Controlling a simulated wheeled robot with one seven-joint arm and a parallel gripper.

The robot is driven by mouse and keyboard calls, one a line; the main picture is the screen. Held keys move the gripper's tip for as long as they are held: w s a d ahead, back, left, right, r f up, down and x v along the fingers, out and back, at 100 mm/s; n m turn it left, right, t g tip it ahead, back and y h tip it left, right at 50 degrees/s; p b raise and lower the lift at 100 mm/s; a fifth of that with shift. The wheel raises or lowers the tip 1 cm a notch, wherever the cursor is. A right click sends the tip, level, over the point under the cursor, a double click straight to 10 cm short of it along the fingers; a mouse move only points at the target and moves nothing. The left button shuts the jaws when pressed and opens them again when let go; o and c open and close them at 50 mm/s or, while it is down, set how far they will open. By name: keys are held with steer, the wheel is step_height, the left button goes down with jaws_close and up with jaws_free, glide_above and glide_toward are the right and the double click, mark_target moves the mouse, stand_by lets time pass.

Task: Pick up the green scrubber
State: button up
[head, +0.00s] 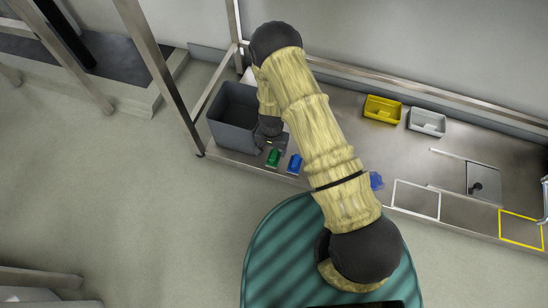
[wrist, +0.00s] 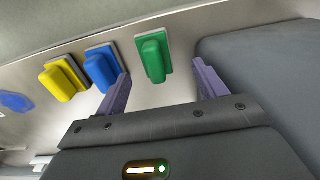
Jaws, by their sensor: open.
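The green scrubber (wrist: 153,60) lies on the metal bench in the wrist view, its block on a lighter pad. My gripper (wrist: 160,78) is open, with one purple finger on each side of the green scrubber in that view. I cannot tell how far above the bench the fingertips are. In the head view the green scrubber (head: 273,157) sits beside the grey bin, to the left of a blue scrubber (head: 295,163). My gripper (head: 272,143) is partly hidden by my arm there.
The blue scrubber (wrist: 100,70) is close to one finger, and a yellow scrubber (wrist: 64,80) lies beyond it. The grey bin (head: 232,112) stands close on the other side. Yellow (head: 382,109) and grey (head: 427,122) trays are at the bench's back.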

mark_target(274, 154)
steer(key=f+b, duration=0.2)
steer(key=f, duration=0.1)
steer(key=f+b, duration=0.1)
steer(key=b, duration=0.1)
steer(key=shift+s+d+f, duration=0.15)
steer(key=shift+d+f, duration=0.2)
steer(key=shift+f, duration=0.25)
steer(key=shift+d, duration=0.1)
steer(key=shift+a, duration=0.2)
steer(key=shift+d, duration=0.1)
steer(key=c, duration=1.1)
